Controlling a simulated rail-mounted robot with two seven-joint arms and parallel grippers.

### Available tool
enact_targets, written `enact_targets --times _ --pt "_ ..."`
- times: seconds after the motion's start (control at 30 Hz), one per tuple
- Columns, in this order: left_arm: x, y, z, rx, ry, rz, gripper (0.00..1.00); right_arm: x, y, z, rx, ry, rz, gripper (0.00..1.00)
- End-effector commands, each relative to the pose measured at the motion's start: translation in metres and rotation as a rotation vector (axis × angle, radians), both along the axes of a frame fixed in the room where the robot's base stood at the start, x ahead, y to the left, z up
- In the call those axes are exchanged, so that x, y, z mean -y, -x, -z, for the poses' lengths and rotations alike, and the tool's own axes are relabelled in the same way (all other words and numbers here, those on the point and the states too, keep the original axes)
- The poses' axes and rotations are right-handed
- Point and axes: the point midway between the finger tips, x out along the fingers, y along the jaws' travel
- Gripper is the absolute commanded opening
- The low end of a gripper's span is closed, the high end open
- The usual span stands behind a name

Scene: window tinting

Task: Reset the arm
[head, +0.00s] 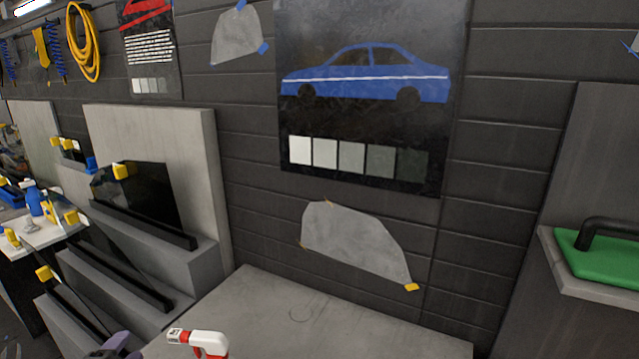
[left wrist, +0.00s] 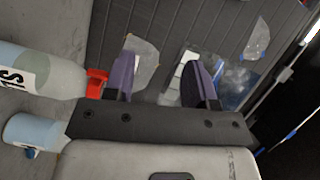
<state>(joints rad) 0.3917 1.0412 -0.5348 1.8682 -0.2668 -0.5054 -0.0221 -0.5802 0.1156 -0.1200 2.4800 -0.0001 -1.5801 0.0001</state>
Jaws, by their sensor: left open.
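My left gripper (head: 118,346) shows only in part at the bottom edge of the head view, as purple fingertips. In the left wrist view its two purple fingers (left wrist: 161,82) stand apart with nothing held between them. A white spray bottle with a red and white trigger head (head: 207,343) stands to the right of the gripper in the head view, cut off by the bottom edge. In the left wrist view a spray bottle (left wrist: 45,75) lies left of the fingers, its red nozzle close beside the left finger; I cannot tell whether they touch. My right gripper is not in view.
A grey worktop (head: 290,305) lies ahead and is mostly clear. Stepped stands with dark glass panes (head: 140,195) are at left. A green tool with a black handle (head: 600,255) sits on a ledge at right. A light-blue container (left wrist: 35,132) is at the wrist view's left.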

Motion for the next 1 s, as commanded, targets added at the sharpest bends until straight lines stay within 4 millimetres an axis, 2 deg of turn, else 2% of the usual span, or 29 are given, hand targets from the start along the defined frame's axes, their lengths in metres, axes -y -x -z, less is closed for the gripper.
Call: enact_targets --times 0.13,0.27,0.37,0.47,0.6,0.7,1.0 --pt "0.004 0.013 -0.011 -0.044 0.128 -0.217 0.51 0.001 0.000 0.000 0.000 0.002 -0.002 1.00" --pt "0.020 0.041 0.004 -0.148 0.268 -0.380 0.51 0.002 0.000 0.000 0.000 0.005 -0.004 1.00" --pt "0.043 0.076 0.031 -0.277 0.389 -0.480 0.51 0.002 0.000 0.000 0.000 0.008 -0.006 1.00" --pt "0.075 0.121 0.065 -0.437 0.520 -0.544 0.51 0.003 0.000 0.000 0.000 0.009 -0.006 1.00" --pt "0.119 0.180 0.103 -0.608 0.696 -0.547 0.51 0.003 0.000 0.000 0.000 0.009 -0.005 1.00" --pt "0.143 0.218 0.126 -0.696 0.818 -0.549 0.51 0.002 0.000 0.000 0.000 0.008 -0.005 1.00" --pt "0.177 0.314 0.197 -0.939 1.000 -0.699 0.51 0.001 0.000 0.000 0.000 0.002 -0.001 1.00"
